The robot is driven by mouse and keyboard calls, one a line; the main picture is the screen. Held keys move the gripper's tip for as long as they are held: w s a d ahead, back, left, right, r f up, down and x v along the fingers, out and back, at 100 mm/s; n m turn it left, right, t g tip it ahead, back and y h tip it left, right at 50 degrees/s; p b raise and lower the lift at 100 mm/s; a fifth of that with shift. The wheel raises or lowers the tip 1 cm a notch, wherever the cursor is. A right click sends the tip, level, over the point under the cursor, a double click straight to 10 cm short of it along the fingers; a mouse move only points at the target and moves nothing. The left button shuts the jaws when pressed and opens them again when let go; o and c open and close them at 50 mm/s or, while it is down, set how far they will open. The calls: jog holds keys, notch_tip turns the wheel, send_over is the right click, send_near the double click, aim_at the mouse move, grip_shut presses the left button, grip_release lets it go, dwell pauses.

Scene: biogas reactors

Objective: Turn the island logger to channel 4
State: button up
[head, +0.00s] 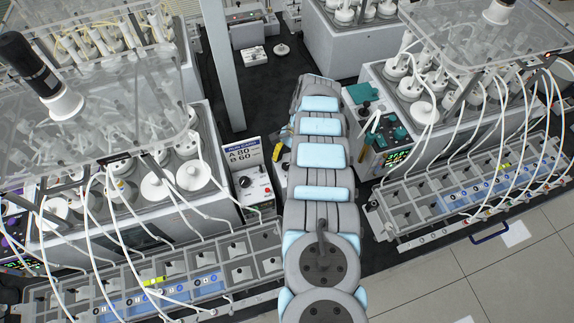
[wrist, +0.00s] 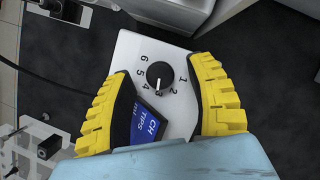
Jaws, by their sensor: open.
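In the wrist view, the logger (wrist: 133,52) is a white box with a round black knob (wrist: 160,75) and the numbers 1 to 6 around it. The white mark on the knob points at 3. My gripper (wrist: 164,68) is open. Its yellow fingers stand on either side of the knob, apart from it. In the head view, my arm hides most of the gripper; one yellow finger (head: 277,152) shows, and I cannot make out the logger's dial there.
Reactor baths with tubes and grey racks (head: 413,205) flank both sides. A post (head: 222,65) rises behind.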

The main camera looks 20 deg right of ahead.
jog(key=shift+f, duration=0.1)
grip_shut()
jog(key=shift+m+p, duration=0.3)
jog(key=shift+m, duration=0.1)
dwell(1.0)
jog(key=shift+a+m+t, duration=0.1)
jog(key=shift+m+t, duration=0.3)
jog(key=shift+m, duration=0.5)
jog(key=shift+s+m+t+y, duration=0.15)
jog(key=shift+m+t, duration=0.35)
jog(key=shift+m, duration=0.75)
jog(key=shift+m+t+y, duration=0.15)
jog(key=shift+m+t, duration=0.35)
jog(key=shift+m, duration=0.75)
jog(key=shift+f, duration=0.1)
grip_release()
